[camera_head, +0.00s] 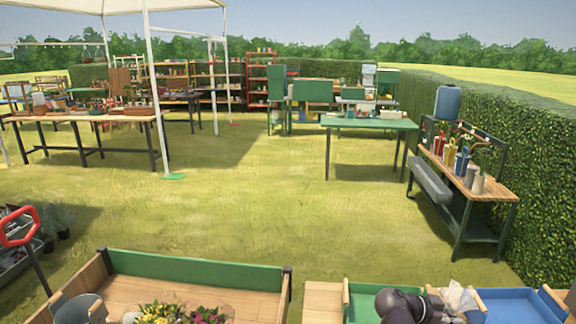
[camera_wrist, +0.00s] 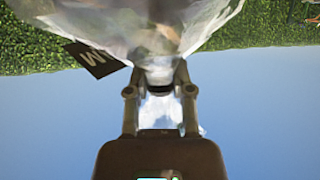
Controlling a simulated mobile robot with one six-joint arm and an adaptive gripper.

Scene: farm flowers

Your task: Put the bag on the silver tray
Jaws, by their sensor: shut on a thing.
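The bag (camera_wrist: 150,25) is clear, crinkled plastic with a dark square tag on its left side in the wrist view. My gripper (camera_wrist: 160,78) is shut on the bag's gathered neck, with the two fingers on either side of it. In the head view the pale bag (camera_head: 458,298) shows at the bottom right, beside my dark arm, above or in front of the bins there; its height over them is hard to tell. I cannot make out a silver tray in either view.
A green bin (camera_head: 362,302) and a blue bin (camera_head: 515,305) flank my arm. A wooden planter box with a green board (camera_head: 195,271) and flowers (camera_head: 180,313) is at bottom left. A workbench (camera_head: 470,180) stands by the hedge, a green table (camera_head: 368,123) farther back. Open grass lies between.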

